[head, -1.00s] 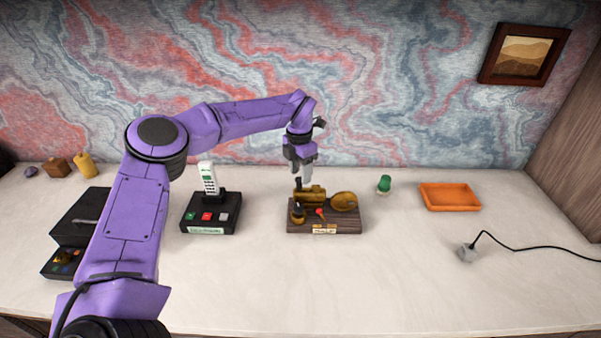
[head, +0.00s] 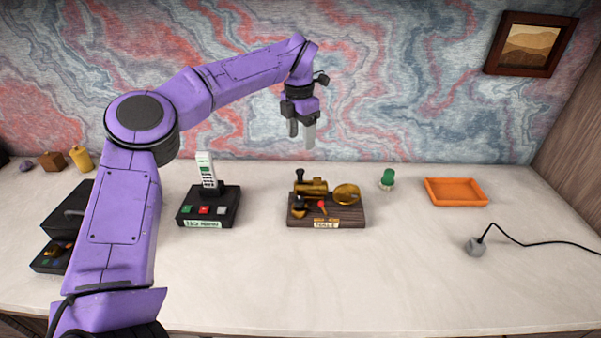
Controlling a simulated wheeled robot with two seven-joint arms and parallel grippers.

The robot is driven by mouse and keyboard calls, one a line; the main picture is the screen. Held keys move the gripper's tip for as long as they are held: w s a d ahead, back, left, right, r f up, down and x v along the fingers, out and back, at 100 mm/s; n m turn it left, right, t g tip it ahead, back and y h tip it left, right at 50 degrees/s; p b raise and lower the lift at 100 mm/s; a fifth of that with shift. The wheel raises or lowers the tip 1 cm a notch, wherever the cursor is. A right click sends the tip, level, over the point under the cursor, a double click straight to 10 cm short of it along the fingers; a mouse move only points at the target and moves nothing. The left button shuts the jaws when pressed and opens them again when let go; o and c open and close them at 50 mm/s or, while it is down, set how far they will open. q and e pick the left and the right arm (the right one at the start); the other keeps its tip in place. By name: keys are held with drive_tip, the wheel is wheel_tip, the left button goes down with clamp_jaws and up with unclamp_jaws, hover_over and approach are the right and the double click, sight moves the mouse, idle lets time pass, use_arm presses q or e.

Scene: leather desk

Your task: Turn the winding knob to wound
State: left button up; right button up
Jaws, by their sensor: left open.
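A brass winding device on a dark wooden base (head: 350,217) stands in the middle of the desk. It has a brass cylinder, a round brass disc (head: 347,194), a red-tipped lever (head: 322,206) and a small label plate (head: 326,224) too small to read surely. A black upright knob (head: 299,175) stands at its back left, and another dark knob (head: 298,206) sits at the front left. I cannot tell which is the winding knob. My left gripper (head: 301,143) is open and empty, fingers down, above and behind the device, apart from it. My right gripper is not in view.
A green-topped object (head: 388,178), an orange tray (head: 456,192) and a grey plug with black cord (head: 476,246) lie to the right. The front desk is clear.

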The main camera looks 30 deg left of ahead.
use_arm(q)
wheel_tip(320, 180, down, 8)
drive_tip(key=s+d+f+n+y+b, duration=0.1)
drive_tip(key=s+d+n+y+b, duration=0.1)
drive_tip(key=b, duration=0.4)
drive_tip(key=n+t+y+b, duration=0.1)
drive_tip(key=n+t+y, duration=0.1)
drive_tip(key=n, duration=1.2)
approach(299, 199)
drive_tip(key=x, duration=0.8)
drive_tip(key=shift+f+p, duration=0.25)
drive_tip(key=shift+p, duration=0.15)
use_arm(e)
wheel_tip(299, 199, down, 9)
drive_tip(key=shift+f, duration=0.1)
use_arm(q)
drive_tip(key=c, duration=1.1)
